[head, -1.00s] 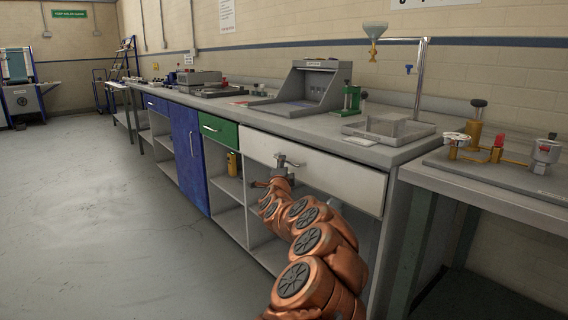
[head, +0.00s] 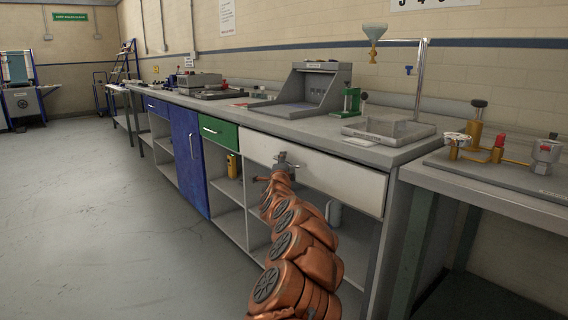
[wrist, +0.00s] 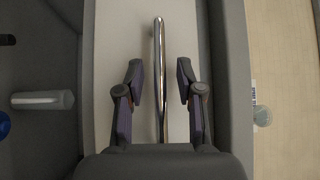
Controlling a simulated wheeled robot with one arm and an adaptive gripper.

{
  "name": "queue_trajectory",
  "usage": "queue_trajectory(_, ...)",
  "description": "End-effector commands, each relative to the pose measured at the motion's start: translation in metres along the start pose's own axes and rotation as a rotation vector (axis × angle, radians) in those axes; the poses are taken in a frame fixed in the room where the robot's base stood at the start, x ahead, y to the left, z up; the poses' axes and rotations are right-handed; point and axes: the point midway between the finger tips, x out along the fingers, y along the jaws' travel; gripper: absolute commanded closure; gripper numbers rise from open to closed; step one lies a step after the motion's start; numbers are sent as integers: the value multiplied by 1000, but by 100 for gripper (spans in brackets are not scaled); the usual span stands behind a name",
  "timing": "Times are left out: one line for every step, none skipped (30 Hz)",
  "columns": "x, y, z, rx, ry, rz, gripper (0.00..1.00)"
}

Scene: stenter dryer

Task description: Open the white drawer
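The white drawer (head: 340,180) is in the bench front, right of a green drawer, and looks closed in the head view. In the wrist view its white front (wrist: 215,20) fills the middle, with a shiny bar handle (wrist: 158,75) running along it. My gripper (wrist: 157,68) is open, with one finger on each side of the handle and a gap showing to both fingers. In the head view my gripper (head: 280,162) is at the drawer front, partly hidden by my arm, and hides most of the handle.
A green drawer (head: 220,133) and a blue cabinet door (head: 188,158) are to the left. Open shelves (head: 228,205) lie below, with a grey cylinder (head: 334,213) under the white drawer. A side table (head: 500,188) stands at the right. The floor at left is clear.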

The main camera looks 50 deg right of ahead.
Motion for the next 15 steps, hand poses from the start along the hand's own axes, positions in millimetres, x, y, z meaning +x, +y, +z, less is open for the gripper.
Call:
queue_trajectory(0, 0, 0, 0, 0, 0, 70)
queue_trajectory(0, 0, 0, 0, 0, 0, 73)
queue_trajectory(0, 0, 0, 0, 0, 0, 77)
queue_trajectory(0, 0, 0, 0, 0, 0, 80)
queue_trajectory(0, 0, 0, 0, 0, 0, 84)
queue_trajectory(0, 0, 0, 0, 0, 0, 88)
queue_trajectory(0, 0, 0, 0, 0, 0, 91)
queue_trajectory(0, 0, 0, 0, 0, 0, 94)
queue_trajectory(0, 0, 0, 0, 0, 0, 98)
queue_trajectory(0, 0, 0, 0, 0, 0, 100)
queue_trajectory(0, 0, 0, 0, 0, 0, 100)
queue_trajectory(0, 0, 0, 0, 0, 0, 100)
queue_trajectory(0, 0, 0, 0, 0, 0, 100)
queue_trajectory(0, 0, 0, 0, 0, 0, 100)
queue_trajectory(0, 0, 0, 0, 0, 0, 100)
